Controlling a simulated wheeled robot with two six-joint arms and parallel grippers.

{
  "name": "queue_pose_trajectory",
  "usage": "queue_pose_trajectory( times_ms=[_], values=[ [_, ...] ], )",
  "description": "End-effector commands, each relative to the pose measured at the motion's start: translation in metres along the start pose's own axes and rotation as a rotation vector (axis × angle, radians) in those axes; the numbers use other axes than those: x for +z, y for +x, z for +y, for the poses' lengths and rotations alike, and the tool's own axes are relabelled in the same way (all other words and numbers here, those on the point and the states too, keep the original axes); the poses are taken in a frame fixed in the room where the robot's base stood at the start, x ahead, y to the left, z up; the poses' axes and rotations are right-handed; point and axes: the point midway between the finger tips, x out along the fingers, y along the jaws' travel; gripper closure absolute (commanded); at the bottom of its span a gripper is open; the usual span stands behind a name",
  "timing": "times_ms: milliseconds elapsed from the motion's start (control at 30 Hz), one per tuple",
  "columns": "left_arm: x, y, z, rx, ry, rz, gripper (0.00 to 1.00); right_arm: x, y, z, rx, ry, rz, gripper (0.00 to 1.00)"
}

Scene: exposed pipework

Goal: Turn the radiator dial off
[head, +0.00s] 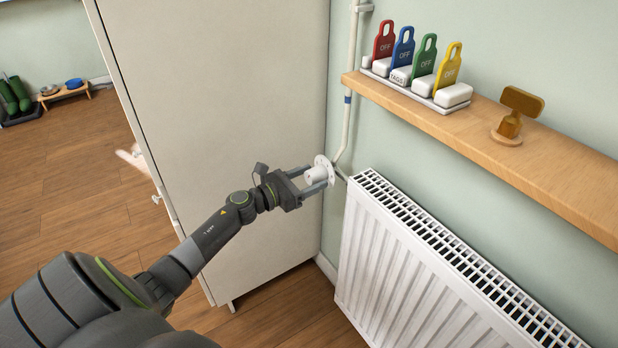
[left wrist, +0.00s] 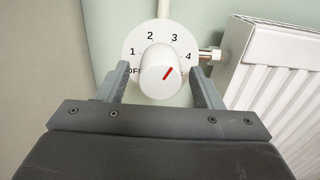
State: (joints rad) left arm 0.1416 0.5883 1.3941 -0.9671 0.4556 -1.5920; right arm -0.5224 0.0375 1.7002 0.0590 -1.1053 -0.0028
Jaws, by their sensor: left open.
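The radiator dial (head: 317,174) is a white knob on a round white plate, on the pipe at the radiator's upper left corner. In the left wrist view the dial (left wrist: 160,72) shows OFF at lower left and the numbers 1 to 4 around it. My left gripper (head: 312,180) is open, with one finger on each side of the knob. Whether the fingers touch the knob I cannot tell. The lower part of the plate is hidden by the knob and gripper. My right gripper is not in view.
The white radiator (head: 420,270) stands right of the dial. A tall pale cabinet (head: 230,120) is close on the left. A wooden shelf (head: 540,155) above holds several coloured OFF tags (head: 424,55) and a brown wooden object (head: 515,115). A white pipe (head: 349,100) runs upward.

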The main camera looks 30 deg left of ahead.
Motion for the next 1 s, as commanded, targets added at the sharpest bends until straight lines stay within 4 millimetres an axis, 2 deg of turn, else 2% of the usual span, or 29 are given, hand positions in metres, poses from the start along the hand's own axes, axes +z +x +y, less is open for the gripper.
queue_pose_trajectory(
  times_ms=[200, 533, 900, 1000],
  values=[
    [0.0, 0.0, 0.0, 0.0, 0.0, 0.0, 0.41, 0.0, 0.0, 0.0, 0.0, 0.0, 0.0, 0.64],
    [0.0, 0.0, 0.0, 0.0, 0.0, 0.0, 0.84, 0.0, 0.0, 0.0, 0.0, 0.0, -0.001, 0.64],
    [0.001, 0.0, 0.0, 0.001, -0.068, -0.001, 0.84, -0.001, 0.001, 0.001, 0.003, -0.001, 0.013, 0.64],
    [0.002, 0.0, 0.0, 0.001, -0.126, -0.001, 0.84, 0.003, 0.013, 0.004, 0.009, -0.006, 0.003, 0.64]
  ],
)
